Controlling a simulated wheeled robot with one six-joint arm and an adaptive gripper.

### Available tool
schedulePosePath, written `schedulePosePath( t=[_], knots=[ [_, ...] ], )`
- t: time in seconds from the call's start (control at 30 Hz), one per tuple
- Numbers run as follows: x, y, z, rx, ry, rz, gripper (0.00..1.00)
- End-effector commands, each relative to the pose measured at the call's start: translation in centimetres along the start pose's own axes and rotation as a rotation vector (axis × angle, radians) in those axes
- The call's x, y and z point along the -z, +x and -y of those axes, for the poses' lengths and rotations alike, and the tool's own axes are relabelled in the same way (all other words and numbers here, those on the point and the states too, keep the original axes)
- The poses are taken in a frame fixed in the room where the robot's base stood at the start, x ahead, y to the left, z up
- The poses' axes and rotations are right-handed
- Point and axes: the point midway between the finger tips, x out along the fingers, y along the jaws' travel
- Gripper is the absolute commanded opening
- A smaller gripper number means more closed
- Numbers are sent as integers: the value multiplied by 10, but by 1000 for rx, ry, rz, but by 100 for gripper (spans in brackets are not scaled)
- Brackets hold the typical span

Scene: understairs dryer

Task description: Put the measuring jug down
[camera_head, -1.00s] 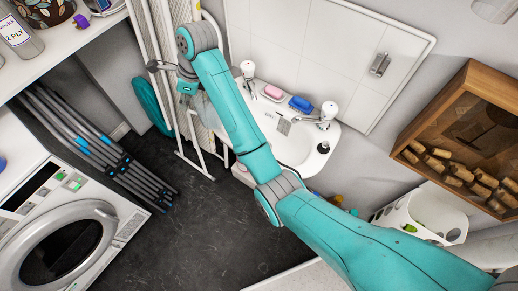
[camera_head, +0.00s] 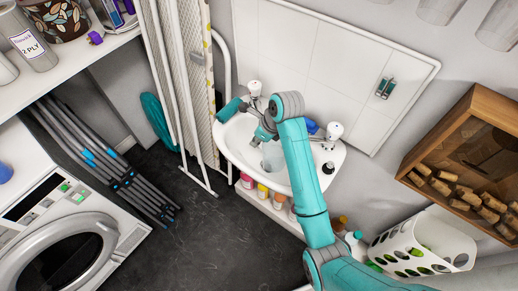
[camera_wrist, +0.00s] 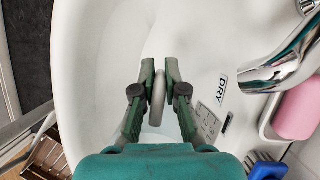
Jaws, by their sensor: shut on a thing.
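The measuring jug (camera_head: 273,156) is clear and greyish. In the head view it is at the white sink (camera_head: 232,143), below my gripper (camera_head: 262,133). In the wrist view my gripper (camera_wrist: 160,66) points into the sink basin (camera_wrist: 85,75). Its two dark green fingers are shut on a pale upright strip of the jug (camera_wrist: 157,101), which looks like its handle. The clear body is hard to make out against the white basin. I cannot tell whether the jug's base touches the basin.
A chrome tap (camera_wrist: 280,72), pink soap (camera_wrist: 297,110) and a blue brush (camera_wrist: 266,167) are close on the right in the wrist view. Several bottles (camera_head: 263,191) stand below the sink. An ironing board (camera_head: 198,110) stands left; a perforated white basket (camera_head: 420,248) is right.

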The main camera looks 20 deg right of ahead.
Motion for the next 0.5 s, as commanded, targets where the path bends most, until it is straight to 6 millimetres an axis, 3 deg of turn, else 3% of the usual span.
schedulePosePath(
  t=[0.5],
  knots=[
    [16, 41, 0, 2, -1, 1, 0]
  ],
)
